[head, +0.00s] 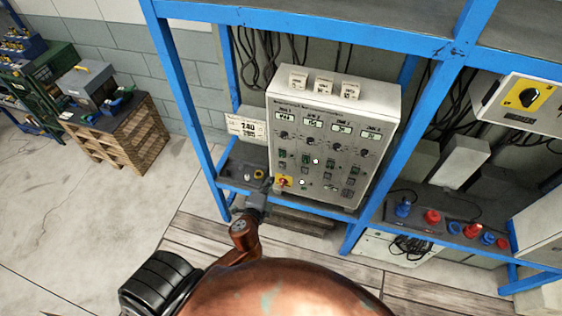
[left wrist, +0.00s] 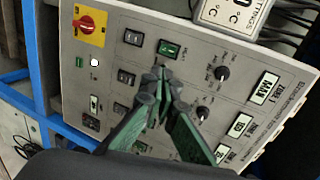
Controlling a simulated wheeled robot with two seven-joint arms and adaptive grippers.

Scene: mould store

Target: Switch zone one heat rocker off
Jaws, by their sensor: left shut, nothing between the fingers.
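The grey-white control cabinet (head: 335,92) stands on the blue rack, its front carrying columns of displays, knobs and rockers. In the left wrist view the zone one row has a display (left wrist: 262,87), a knob (left wrist: 222,73), a green heat rocker (left wrist: 169,48) and a dark rocker (left wrist: 133,37). My left gripper (left wrist: 161,74) is shut and empty, its fingertips close beside the green rocker; I cannot tell whether they touch the panel. In the head view the left gripper (head: 264,189) is at the cabinet's lower left. The right gripper is not in view.
A red rotary switch on a yellow plate (left wrist: 89,25) sits near the zone one rockers. Blue rack posts (head: 185,100) flank the cabinet. Small white boxes (head: 323,85) stand on top. Red and blue connectors (head: 432,216) are on the lower right shelf. Open floor lies left.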

